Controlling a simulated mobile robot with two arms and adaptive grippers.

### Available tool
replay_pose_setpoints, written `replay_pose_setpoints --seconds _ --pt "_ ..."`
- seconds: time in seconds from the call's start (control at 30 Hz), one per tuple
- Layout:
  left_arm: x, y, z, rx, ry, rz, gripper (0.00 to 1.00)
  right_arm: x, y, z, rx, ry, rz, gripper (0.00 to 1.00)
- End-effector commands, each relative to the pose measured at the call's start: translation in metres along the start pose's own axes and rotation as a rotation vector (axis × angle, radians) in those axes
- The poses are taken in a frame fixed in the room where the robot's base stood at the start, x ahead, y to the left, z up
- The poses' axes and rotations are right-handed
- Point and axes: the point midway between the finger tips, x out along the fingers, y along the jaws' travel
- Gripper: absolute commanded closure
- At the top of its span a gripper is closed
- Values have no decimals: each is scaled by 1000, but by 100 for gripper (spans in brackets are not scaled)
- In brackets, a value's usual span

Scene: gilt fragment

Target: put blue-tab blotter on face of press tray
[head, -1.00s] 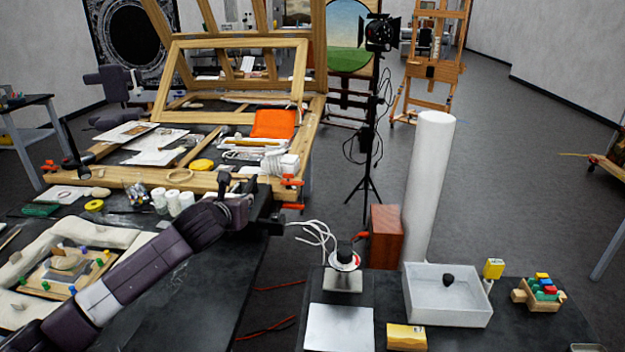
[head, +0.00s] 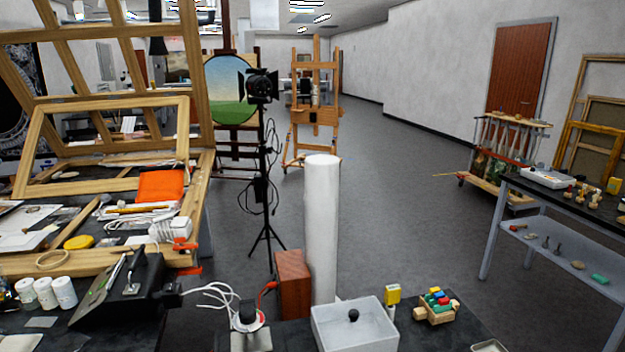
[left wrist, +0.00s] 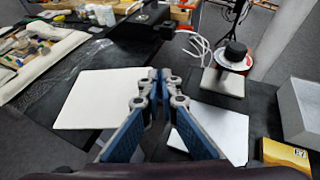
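My left gripper (left wrist: 161,88) shows only in the left wrist view, its blue fingers drawn together at the tips with nothing visible between them. A cream-white square sheet or board (left wrist: 95,100) lies flat on the dark bench to its left. A pale grey flat plate (left wrist: 222,132) lies on the dark surface to its right, partly behind the right finger. I see no blue tab on either, so I cannot tell which is the blotter or the press tray. My right gripper is in neither view.
A white open box (head: 360,325) with a dark knob inside stands beside a tall white roll (head: 321,225). A black-topped device (left wrist: 235,52) stands behind the plate. A yellow box (left wrist: 287,153) lies at its right. A black sloped stand (head: 122,292) is on the left bench.

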Motion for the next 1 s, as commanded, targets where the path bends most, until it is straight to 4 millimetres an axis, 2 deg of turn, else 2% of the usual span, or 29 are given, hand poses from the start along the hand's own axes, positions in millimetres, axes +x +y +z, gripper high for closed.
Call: replay_pose_setpoints --seconds 0.03,0.1,0.2,0.33,0.57,1.0 --pt "-16 4 -2 -20 7 33 100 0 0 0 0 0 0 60" --pt "-35 14 -2 -40 6 89 100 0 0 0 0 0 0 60" --pt "-55 26 -2 -65 3 155 100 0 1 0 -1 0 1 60" --pt "-70 37 -2 -85 -1 211 100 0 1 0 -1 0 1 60" --pt "-76 43 -1 -90 -9 216 100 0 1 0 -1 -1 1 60" --pt "-74 42 0 34 -14 -91 100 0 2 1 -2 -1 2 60"
